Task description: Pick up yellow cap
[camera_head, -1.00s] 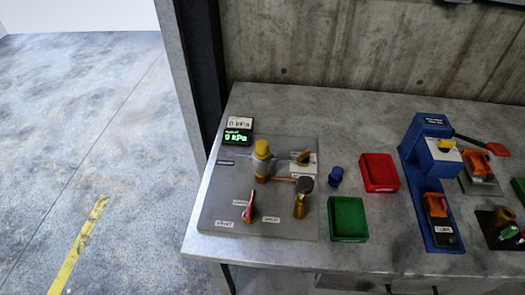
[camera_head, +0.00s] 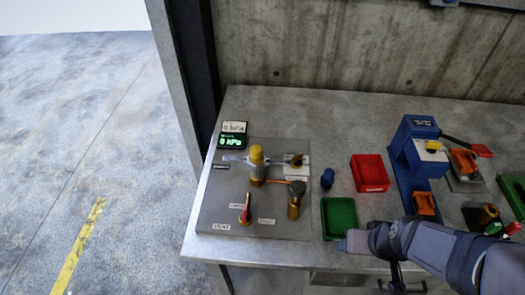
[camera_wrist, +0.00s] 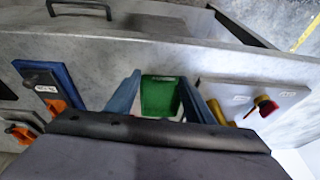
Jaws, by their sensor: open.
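A yellow cap (camera_head: 257,154) sits upright on top of a brass fitting on the grey panel (camera_head: 225,207), left of centre in the head view. My gripper (camera_head: 350,241) is at the bench's front edge, beside the near right corner of the green tray (camera_head: 338,217), to the right of and nearer than the cap. In the wrist view its two blue-grey fingers (camera_wrist: 160,80) are spread apart with nothing held, and the green tray (camera_wrist: 160,97) shows between them. I cannot make out the yellow cap clearly in the wrist view.
A red tray (camera_head: 370,173), a small blue part (camera_head: 327,178) and a blue press (camera_head: 408,160) with a yellow piece stand to the right. The panel also carries a red-handled valve (camera_head: 245,208), a dark-topped brass fitting (camera_head: 296,199) and a pressure display (camera_head: 232,142).

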